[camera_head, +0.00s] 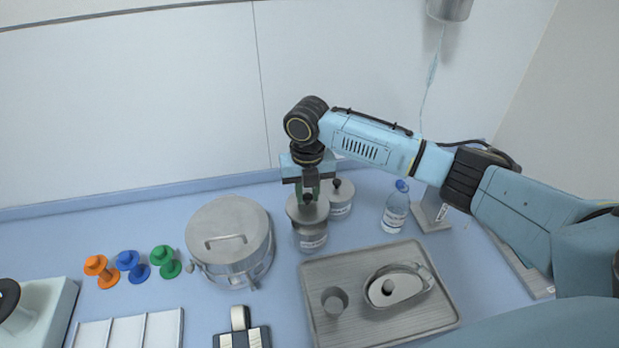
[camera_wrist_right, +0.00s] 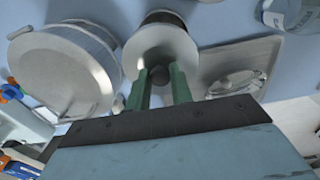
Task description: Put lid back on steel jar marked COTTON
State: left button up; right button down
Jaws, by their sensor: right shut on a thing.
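My right gripper (camera_head: 308,197) points down and is shut on the dark knob of a round steel lid (camera_head: 300,214). The lid also shows in the right wrist view (camera_wrist_right: 150,50), with the knob between the green fingers. In the head view the lid is over the mouth of a steel jar (camera_head: 312,241) with a pale label; the print is too small to read. The lid hides the jar's mouth, so I cannot tell whether it touches the rim. My left gripper is in neither view.
A second jar (camera_head: 341,199) with a black knob stands close behind, right. A large steel drum (camera_head: 230,240) is left. A tray (camera_head: 325,270) with a cup and oval dish lies in front. A bottle (camera_head: 396,209) stands right. Coloured pegs (camera_head: 163,260) stand left.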

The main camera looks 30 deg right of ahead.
aim_at(310, 194)
jog(key=n, duration=0.2)
jog(key=n+p, duration=0.1)
jog(key=shift+w+d+r+n, duration=0.2)
jog(key=shift+w+d+n, duration=0.1)
jog(key=shift+d+n, duration=0.1)
jog(key=shift+f+n, duration=0.1)
jog(key=shift+n, duration=0.2)
notch_tip(310, 194, down, 4)
jog(key=b, duration=0.4)
jog(key=shift+f+b, duration=0.15)
jog(key=shift+b, duration=0.15)
jog(key=shift+f+b, duration=0.35)
jog(key=shift+f, duration=0.65)
jog(key=shift+w+p, duration=0.1)
jog(key=shift+p, duration=0.45)
jog(key=shift+f, duration=0.15)
dwell(0.5)
jog(key=shift+p, duration=0.4)
dwell(0.4)
